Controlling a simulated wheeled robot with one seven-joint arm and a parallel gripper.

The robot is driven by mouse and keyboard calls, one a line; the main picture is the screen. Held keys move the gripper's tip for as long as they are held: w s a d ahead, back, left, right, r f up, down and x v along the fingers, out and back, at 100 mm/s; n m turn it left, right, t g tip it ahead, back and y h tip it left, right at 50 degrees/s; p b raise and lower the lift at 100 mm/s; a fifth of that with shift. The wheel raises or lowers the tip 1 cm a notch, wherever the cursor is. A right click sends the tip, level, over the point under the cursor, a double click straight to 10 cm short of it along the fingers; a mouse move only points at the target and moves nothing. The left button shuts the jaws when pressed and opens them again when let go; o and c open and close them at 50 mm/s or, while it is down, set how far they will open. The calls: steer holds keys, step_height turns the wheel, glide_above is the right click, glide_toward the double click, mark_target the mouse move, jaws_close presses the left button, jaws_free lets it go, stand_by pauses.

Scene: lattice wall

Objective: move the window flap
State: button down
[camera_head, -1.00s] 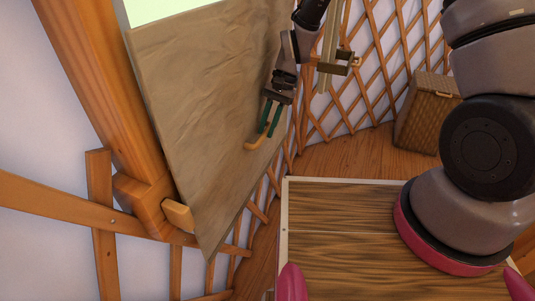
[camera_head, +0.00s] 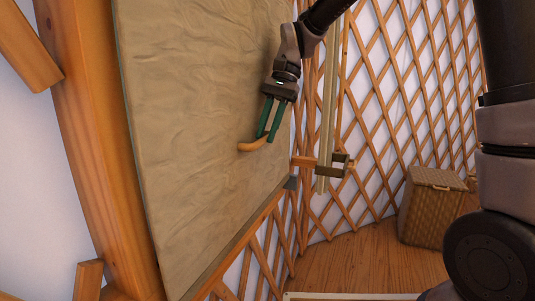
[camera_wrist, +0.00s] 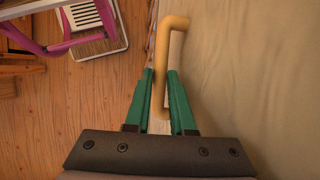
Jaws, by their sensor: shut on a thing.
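The window flap (camera_head: 195,130) is a large tan, wrinkled panel on the left in the head view, beside a thick wooden post. A curved wooden handle (camera_head: 252,146) stands out from it near its right edge. My gripper (camera_head: 266,136) has green fingers, one on each side of the handle's bar, and is shut on it. In the wrist view my gripper (camera_wrist: 159,75) sits around the lower part of the handle (camera_wrist: 163,62). The flap (camera_wrist: 250,75) fills the right side there.
A wooden latch block (camera_head: 335,166) is on the lattice wall (camera_head: 400,100) right of the flap. A wicker basket (camera_head: 430,205) stands on the wooden floor (camera_head: 350,265). A thick wooden post (camera_head: 85,140) borders the flap's left side.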

steer(key=shift+r, duration=0.9)
steer(key=shift+w+r, duration=0.1)
steer(key=c, duration=1)
jaws_free()
steer(key=shift+c, duration=0.2)
steer(key=v, duration=1)
steer(key=shift+d+r, duration=0.2)
steer(key=shift+r, duration=0.05)
